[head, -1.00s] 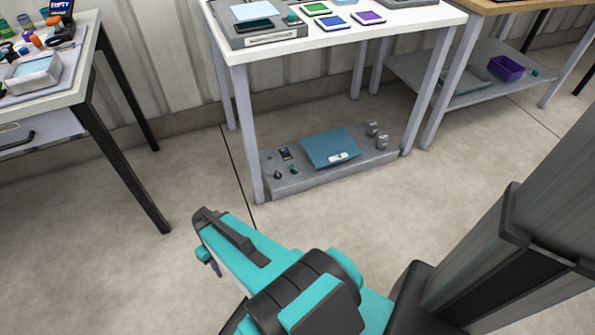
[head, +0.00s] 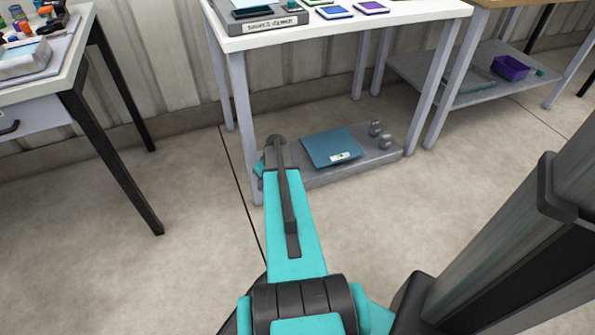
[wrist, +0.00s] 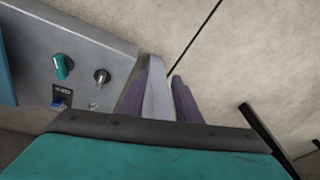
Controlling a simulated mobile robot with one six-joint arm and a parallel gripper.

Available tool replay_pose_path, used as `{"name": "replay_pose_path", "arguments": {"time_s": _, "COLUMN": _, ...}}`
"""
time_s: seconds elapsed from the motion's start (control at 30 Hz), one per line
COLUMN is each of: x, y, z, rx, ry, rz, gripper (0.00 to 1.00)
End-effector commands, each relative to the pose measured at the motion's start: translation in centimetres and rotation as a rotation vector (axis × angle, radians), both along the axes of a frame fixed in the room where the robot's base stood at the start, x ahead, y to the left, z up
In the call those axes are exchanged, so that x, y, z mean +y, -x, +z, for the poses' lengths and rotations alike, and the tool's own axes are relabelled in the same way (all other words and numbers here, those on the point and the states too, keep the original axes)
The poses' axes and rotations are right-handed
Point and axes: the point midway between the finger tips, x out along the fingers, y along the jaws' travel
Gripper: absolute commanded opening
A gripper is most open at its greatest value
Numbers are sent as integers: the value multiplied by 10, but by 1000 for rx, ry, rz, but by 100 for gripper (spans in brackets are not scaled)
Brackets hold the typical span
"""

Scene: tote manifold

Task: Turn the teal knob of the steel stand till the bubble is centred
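My gripper (head: 259,169) is at the stand's left end, mostly hidden behind my arm.
White table legs (head: 232,130) stand close by my gripper; they also show in the wrist view (wrist: 157,95). The tabletop (head: 350,23) overhangs the stand. Two grey cylinders (head: 380,133) stand at the stand's right. The floor in front is clear.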

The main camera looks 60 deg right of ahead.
Motion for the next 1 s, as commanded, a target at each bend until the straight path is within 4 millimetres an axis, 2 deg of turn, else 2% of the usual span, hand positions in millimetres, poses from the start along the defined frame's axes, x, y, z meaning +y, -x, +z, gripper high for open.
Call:
{"name": "replay_pose_path", "arguments": {"time_s": 0.03, "x": -28, "y": 6, "z": 0, "rx": -18, "ry": 16, "rz": -16, "gripper": 30}}
{"name": "replay_pose_path", "arguments": {"time_s": 0.2, "x": -102, "y": 32, "z": 18, "rx": -70, "ry": 73, "rz": -52, "gripper": 30}}
{"name": "replay_pose_path", "arguments": {"time_s": 0.3, "x": -137, "y": 49, "z": 28, "rx": -93, "ry": 104, "rz": -68, "gripper": 30}}
{"name": "replay_pose_path", "arguments": {"time_s": 0.4, "x": -164, "y": 64, "z": 36, "rx": -109, "ry": 130, "rz": -79, "gripper": 30}}
{"name": "replay_pose_path", "arguments": {"time_s": 0.5, "x": -179, "y": 73, "z": 42, "rx": -118, "ry": 146, "rz": -86, "gripper": 30}}
{"name": "replay_pose_path", "arguments": {"time_s": 0.6, "x": -186, "y": 78, "z": 45, "rx": -122, "ry": 154, "rz": -88, "gripper": 30}}
{"name": "replay_pose_path", "arguments": {"time_s": 1.0, "x": -186, "y": 78, "z": 44, "rx": -122, "ry": 154, "rz": -88, "gripper": 30}}
